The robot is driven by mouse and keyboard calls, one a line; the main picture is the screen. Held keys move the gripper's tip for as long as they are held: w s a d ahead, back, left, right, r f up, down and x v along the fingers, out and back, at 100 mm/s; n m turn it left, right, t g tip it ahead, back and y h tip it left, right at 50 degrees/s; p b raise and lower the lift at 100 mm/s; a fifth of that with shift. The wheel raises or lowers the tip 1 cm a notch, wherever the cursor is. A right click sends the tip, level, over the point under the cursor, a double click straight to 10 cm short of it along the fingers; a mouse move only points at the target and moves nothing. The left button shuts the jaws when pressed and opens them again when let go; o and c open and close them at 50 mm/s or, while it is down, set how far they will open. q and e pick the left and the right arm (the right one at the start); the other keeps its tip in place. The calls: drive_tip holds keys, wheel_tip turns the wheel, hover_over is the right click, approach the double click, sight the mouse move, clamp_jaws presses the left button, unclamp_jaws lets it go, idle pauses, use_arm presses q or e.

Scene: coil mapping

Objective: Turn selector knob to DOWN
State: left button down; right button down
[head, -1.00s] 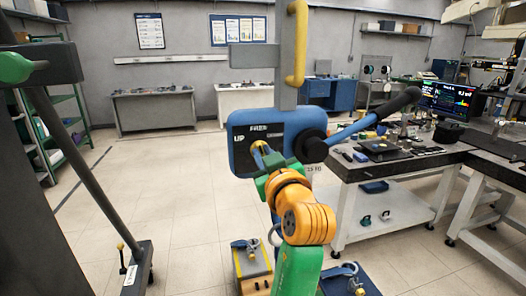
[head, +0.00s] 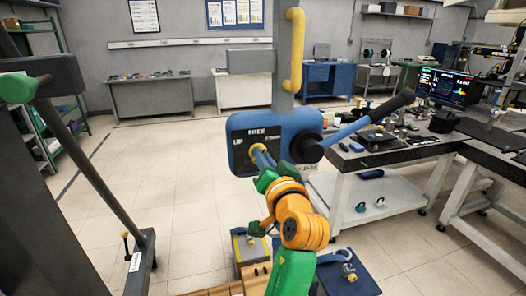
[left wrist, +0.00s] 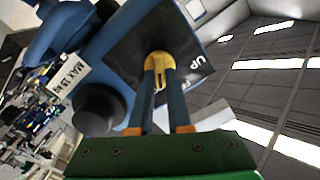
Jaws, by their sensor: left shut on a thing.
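The selector knob (left wrist: 158,62) is yellow and sits on a dark plate on the blue control box (head: 238,166). The plate carries the labels UP and FREE; a third label is partly hidden and cannot be read. My left gripper (head: 261,155) reaches up to the box from below. In the left wrist view its two blue fingers (left wrist: 160,88) are closed on the knob, one on each side. In the head view the fingers and wrist hide most of the knob, so its pointing direction is unclear. My right gripper is not in view.
A black-gripped lever (head: 378,115) sticks out right of the box. A grey post with a yellow handle (head: 293,50) rises above it. A workbench (head: 405,150) with tools stands close on the right. A dark frame (head: 50,200) is at left. Open floor lies between.

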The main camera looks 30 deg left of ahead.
use_arm(q)
drive_tip(key=shift+m+p, duration=0.35)
drive_tip(key=shift+m, duration=0.25)
drive_tip(key=c, duration=0.9)
unclamp_jaws()
drive_tip(key=shift+o, duration=0.2)
